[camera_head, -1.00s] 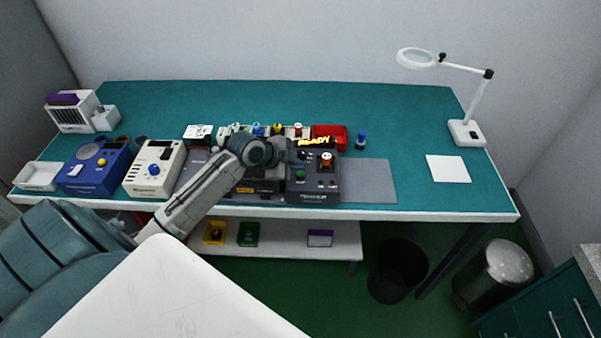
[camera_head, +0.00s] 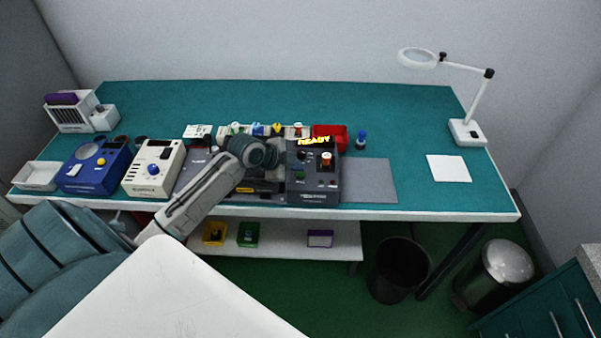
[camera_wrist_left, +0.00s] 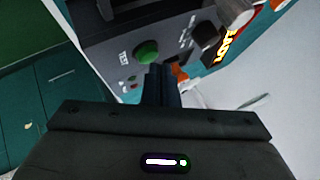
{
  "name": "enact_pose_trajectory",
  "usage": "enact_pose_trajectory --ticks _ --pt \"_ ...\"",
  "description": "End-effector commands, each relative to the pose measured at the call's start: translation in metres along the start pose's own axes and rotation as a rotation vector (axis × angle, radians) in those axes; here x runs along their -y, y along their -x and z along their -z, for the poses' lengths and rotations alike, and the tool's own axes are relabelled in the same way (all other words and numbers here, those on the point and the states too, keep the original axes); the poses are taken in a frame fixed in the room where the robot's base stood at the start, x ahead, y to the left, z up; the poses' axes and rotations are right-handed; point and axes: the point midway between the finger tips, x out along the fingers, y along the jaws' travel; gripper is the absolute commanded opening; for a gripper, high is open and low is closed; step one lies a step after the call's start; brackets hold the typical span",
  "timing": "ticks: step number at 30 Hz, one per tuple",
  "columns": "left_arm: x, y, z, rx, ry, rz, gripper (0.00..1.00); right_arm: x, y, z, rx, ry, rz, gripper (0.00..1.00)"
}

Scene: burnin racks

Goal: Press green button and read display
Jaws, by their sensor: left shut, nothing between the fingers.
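The dark tester (camera_head: 315,190) stands near the table's front edge, with yellow "READY" text (camera_head: 313,141) on its display. In the left wrist view, its green button (camera_wrist_left: 147,52) sits on the dark panel, with a small red light or button below it. The display's lit text (camera_wrist_left: 225,48) shows tilted and partly cut off there. My left gripper (camera_wrist_left: 163,72) is shut and empty, its fingertips close beside the green button; I cannot tell whether they touch it. In the head view, my left arm reaches over the tester's left side and hides part of it. My right gripper is not in view.
A blue device (camera_head: 95,172) and a cream device (camera_head: 152,170) stand left on the teal table. A red bin (camera_head: 328,134) and a blue bottle (camera_head: 361,140) are behind the tester. A grey mat (camera_head: 370,182) lies right of it. A magnifier lamp (camera_head: 467,132) stands far right.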

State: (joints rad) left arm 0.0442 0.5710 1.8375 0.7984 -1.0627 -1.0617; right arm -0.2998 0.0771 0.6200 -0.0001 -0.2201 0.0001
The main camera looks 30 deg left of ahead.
Motion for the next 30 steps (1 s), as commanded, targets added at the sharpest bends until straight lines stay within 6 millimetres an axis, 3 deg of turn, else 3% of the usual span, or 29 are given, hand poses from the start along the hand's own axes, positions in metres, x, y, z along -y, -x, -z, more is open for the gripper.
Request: enact_pose_trajectory --ticks 30 --pt "-0.0048 -0.0062 -0.0046 0.0 0.0 -0.001 0.0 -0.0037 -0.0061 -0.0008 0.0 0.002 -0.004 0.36"
